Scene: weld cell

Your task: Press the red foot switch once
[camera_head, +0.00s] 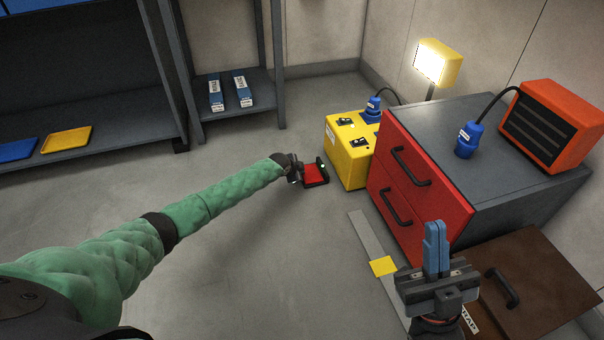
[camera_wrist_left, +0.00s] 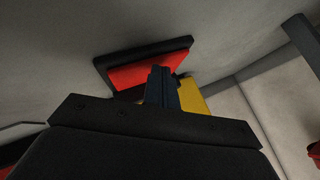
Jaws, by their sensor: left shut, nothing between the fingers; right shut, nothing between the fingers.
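The red foot switch (camera_head: 314,174) lies on the floor beside the yellow box, a red pedal in a black housing with a small green light. My left gripper (camera_head: 296,178) is at its left side in the head view, low near the floor. In the left wrist view the shut fingers (camera_wrist_left: 162,88) overlap the lower edge of the red pedal (camera_wrist_left: 140,74); I cannot tell whether they touch it. My right gripper (camera_head: 436,248) is shut and empty, its blue fingers pointing up in front of the red drawer cabinet, far from the switch.
The yellow box (camera_head: 347,165) with black sockets stands just right of the switch. The red drawer cabinet (camera_head: 425,190) carries a blue plug (camera_head: 468,139) and an orange heater (camera_head: 550,127). A grey shelf (camera_head: 240,107) stands behind. The floor left of the switch is clear apart from my arm.

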